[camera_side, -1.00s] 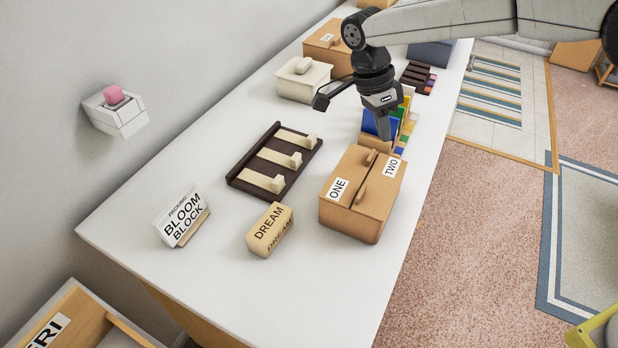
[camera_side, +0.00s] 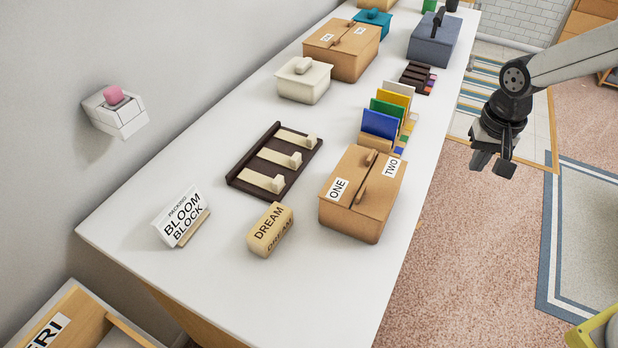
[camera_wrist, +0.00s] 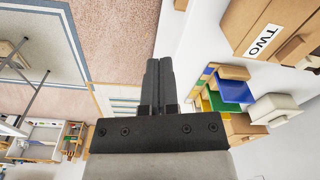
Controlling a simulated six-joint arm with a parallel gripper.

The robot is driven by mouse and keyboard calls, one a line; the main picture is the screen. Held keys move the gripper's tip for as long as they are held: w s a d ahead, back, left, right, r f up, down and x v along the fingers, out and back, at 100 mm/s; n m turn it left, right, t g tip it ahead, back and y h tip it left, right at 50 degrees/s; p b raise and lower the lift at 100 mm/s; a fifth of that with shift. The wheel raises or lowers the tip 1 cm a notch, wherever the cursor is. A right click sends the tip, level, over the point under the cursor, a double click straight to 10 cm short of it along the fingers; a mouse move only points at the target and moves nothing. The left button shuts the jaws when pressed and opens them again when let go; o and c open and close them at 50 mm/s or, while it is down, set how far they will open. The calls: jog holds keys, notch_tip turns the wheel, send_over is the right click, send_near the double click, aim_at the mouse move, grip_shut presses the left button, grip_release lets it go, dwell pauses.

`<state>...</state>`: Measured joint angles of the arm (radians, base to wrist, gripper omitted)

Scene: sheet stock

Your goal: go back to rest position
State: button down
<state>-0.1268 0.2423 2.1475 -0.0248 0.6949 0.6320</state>
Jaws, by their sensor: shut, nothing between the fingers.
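My gripper (camera_side: 492,162) hangs off the right edge of the white table, above the floor, in the side view. In the wrist view its two dark fingers (camera_wrist: 159,82) are pressed together with nothing between them. The white table (camera_side: 225,170) lies to the left of my gripper, clear of it. The box marked ONE and TWO (camera_side: 363,205) stands at the table's near right edge, its two lids closed. The rack of coloured sheets (camera_side: 380,122) stands behind it, with blue, green, yellow and white sheets upright.
A dark rack with cream pegs (camera_side: 272,172), a DREAM block (camera_side: 269,232) and a BLOOM BLOCK sign (camera_side: 181,218) stand on the table. Several boxes, including a grey one (camera_side: 433,42), stand at the back. Open floor (camera_side: 490,230) lies under my gripper.

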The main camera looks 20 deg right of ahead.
jog(key=s+d+f+n+t, duration=0.2)
jog(key=s+d+n, duration=0.2)
jog(key=s, duration=0.4)
jog(key=shift+s+d+n, duration=0.2)
jog(key=shift+s+n, duration=0.1)
jog(key=shift+n, duration=0.5)
